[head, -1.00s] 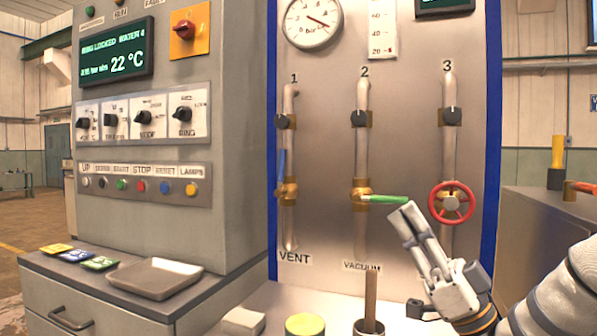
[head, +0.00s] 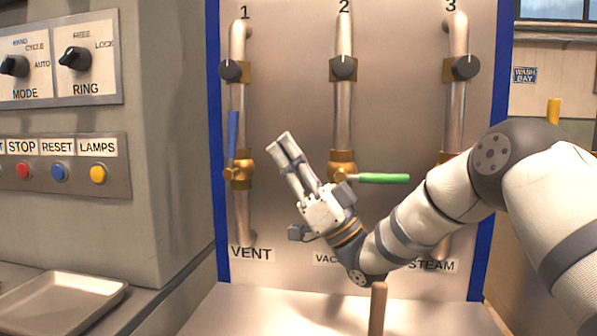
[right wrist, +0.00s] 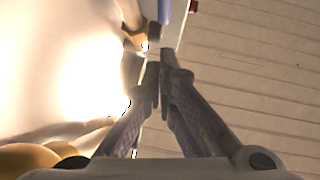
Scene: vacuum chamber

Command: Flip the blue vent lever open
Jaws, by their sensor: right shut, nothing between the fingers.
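The blue vent lever (head: 233,135) stands upright along pipe 1, above the VENT label, on a brass valve (head: 240,170). My right gripper (head: 281,142) is shut and empty between pipes 1 and 2, with its fingertips up and to the left. In the head view it is right of the blue lever, with a gap between them. In the right wrist view the shut fingertips (right wrist: 159,62) point towards the blue lever (right wrist: 164,12) at the top edge; I cannot tell the exact distance. My left gripper is not in view.
A green lever (head: 380,178) sticks out to the right from pipe 2, close behind my right wrist. My right arm hides most of the valve on pipe 3. A wooden handle (head: 378,308) rises below my arm. A metal tray (head: 62,300) lies at the lower left.

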